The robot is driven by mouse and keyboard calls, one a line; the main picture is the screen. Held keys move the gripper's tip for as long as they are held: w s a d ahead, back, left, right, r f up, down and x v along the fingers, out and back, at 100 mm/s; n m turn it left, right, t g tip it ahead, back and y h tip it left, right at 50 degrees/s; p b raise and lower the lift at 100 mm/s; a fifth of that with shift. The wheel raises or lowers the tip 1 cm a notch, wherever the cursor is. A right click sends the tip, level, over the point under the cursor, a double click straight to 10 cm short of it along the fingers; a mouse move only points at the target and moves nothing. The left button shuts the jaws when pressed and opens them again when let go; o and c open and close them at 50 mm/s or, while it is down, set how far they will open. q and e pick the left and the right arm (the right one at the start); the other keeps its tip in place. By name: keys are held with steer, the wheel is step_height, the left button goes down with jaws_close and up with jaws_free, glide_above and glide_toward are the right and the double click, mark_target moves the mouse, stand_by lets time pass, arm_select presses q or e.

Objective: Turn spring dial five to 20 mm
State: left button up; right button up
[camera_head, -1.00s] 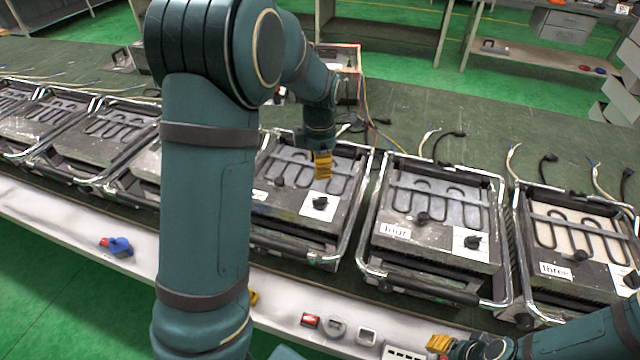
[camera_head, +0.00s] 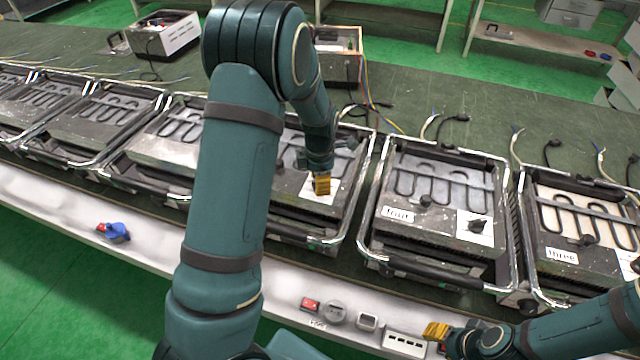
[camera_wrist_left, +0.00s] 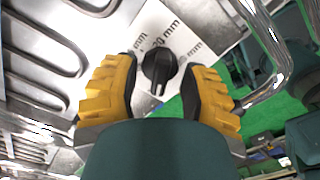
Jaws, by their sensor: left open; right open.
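My left gripper (camera_head: 321,184) is open over the white dial plate of the unit left of the one labelled "four". In the left wrist view, the black spring dial (camera_wrist_left: 158,68) sits between the two yellow fingers, with a gap on each side. Its narrow grip points toward the bottom of that picture. The white scale plate (camera_wrist_left: 152,22) shows "20 mm" printed above the dial and another "mm" mark to its right. In the head view the gripper hides this dial. My right gripper (camera_head: 437,330) is open and empty at the front edge.
Unit four (camera_head: 440,200), with its own dial (camera_head: 477,226), stands to the right, and unit three (camera_head: 580,230) beyond it. Chrome frame rails (camera_head: 358,190) rise beside the units. A red switch (camera_head: 311,304) and sockets line the white front ledge.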

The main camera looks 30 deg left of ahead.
arm_select(q)
steer(key=shift+f, duration=0.35)
steer(key=shift+o, duration=0.2)
jaws_close()
steer(key=shift+m, duration=0.3)
